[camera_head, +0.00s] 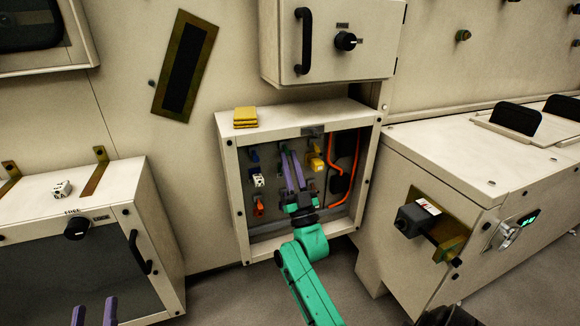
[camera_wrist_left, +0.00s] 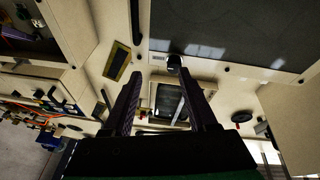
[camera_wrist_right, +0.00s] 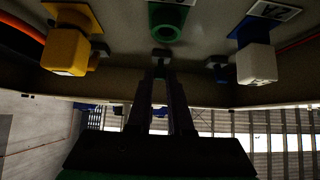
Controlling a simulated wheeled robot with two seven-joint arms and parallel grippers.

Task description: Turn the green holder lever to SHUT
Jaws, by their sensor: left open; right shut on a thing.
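The green holder (camera_wrist_right: 168,28) is on the panel inside the open cabinet. In the right wrist view it is a green ring at the top, with a small dark piece below it. My right gripper (camera_head: 290,154) reaches into the cabinet, and its purple fingers are closed together. In the right wrist view its fingertips (camera_wrist_right: 161,56) are shut on the dark piece just below the green ring, seemingly the lever; the fingers hide much of it. My left gripper (camera_head: 94,312) is open and empty at the lower left, far from the cabinet. Its spread fingers show in the left wrist view (camera_wrist_left: 165,95).
Beside the green holder are a yellow holder (camera_wrist_right: 66,52) and a white block (camera_wrist_right: 257,64) on a blue one. An orange cable (camera_head: 355,160) runs along the cabinet's right side. The cabinet frame (camera_head: 236,190) surrounds my right gripper. Yellow pads (camera_head: 245,117) lie on top.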

